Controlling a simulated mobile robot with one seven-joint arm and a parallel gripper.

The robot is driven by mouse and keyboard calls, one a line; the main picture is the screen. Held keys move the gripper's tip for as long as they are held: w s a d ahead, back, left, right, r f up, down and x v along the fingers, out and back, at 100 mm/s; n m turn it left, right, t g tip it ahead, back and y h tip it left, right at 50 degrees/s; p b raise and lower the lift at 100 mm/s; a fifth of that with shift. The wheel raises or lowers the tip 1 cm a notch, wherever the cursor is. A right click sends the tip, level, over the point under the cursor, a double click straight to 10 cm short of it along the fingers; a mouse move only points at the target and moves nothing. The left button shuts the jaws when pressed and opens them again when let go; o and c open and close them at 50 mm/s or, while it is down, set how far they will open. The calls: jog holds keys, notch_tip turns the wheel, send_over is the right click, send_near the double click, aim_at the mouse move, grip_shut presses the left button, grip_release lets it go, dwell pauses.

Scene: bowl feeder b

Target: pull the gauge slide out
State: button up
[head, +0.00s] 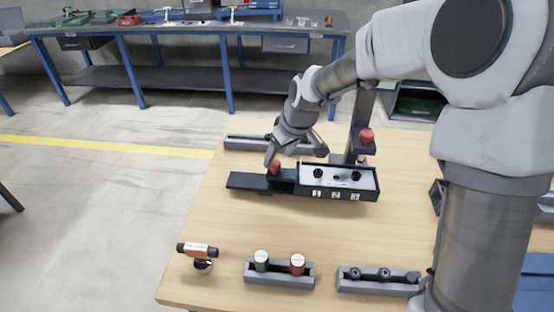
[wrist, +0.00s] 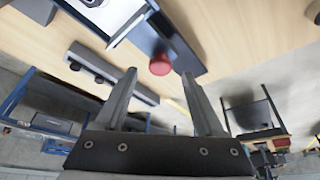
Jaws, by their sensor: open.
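The gauge (head: 337,181) is a dark box with a pale top and black knobs, at the middle of the wooden table. A flat dark slide (head: 246,181) extends from its left side. A red knob (head: 275,168) stands near where slide and box meet. My gripper (head: 296,157) is open and empty beside the knob. In the wrist view the red knob (wrist: 160,64) shows between the fingertips of my gripper (wrist: 159,75), apparently just beyond them. No contact is visible. The dark slide (wrist: 188,62) lies behind the knob there.
A post with another red knob (head: 366,136) stands behind the gauge. A grey rail (head: 240,143) lies behind my gripper. At the front are an orange-and-black tool (head: 199,252), a holder (head: 279,281) with green and red pieces, and a holder (head: 380,289) with black pieces. Table left of the slide is clear.

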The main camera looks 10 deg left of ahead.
aim_at(275, 163)
jog(key=shift+x, duration=1.5)
grip_shut()
dwell(0.4)
